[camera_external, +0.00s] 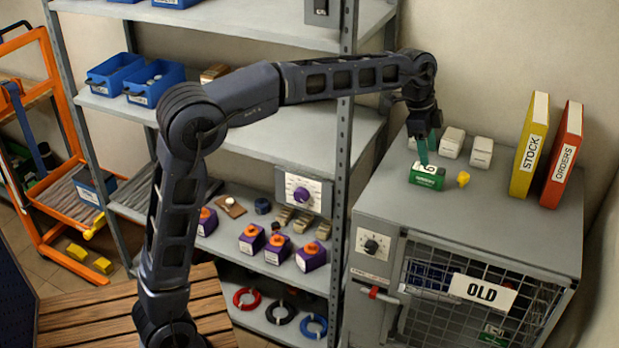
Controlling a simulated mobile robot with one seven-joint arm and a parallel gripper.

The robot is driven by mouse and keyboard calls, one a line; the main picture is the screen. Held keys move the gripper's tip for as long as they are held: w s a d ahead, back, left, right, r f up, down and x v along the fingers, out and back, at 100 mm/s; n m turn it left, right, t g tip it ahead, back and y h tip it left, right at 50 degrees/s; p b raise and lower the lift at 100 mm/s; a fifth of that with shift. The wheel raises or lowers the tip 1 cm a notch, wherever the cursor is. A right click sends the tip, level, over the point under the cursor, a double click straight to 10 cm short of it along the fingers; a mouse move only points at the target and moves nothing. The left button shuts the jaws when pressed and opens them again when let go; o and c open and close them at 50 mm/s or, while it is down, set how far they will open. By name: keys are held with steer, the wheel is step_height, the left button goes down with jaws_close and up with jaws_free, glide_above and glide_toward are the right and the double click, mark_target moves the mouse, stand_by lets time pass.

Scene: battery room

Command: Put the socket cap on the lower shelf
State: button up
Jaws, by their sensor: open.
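My gripper (423,155) is over the top of the grey cabinet (480,228), pointing down with green fingers at a green and white box (427,178). I cannot tell whether the fingers touch the box or are just above or behind it. A small yellow piece (463,179), possibly the socket cap, lies on the cabinet just right of the box. A small dark blue round piece (262,206) on the rack could also be a cap; I cannot tell. The rack's lower shelf (232,247) holds several purple blocks with orange tops, and below it a bottom shelf (256,318) holds coiled cables.
The rack's upright post (341,180) stands between shelves and cabinet. The cabinet's front top is clear.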

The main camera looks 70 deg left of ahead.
steer(key=w+a+f+m+h, duration=0.1)
steer(key=w+a+f, duration=0.1)
steer(key=w, duration=0.3)
steer(key=w+a+f+m, duration=0.1)
steer(key=w+a+f, duration=0.15)
steer(key=w, duration=0.25)
steer(key=m, duration=0.2)
glide_toward(462, 174)
steer(key=shift+h, duration=0.5)
steer(key=shift+a+f+x, duration=0.1)
steer(key=shift+a+x, duration=0.1)
steer(key=shift+x, duration=1.65)
steer(key=shift+a+f+x, duration=0.1)
steer(key=shift+a+x, duration=0.05)
steer(key=shift+x, duration=1.65)
steer(key=shift+a+x, duration=0.2)
steer(key=shift+x, duration=1.65)
steer(key=shift+g, duration=0.3)
steer(key=c, duration=1.1)
steer(key=shift+r, duration=0.1)
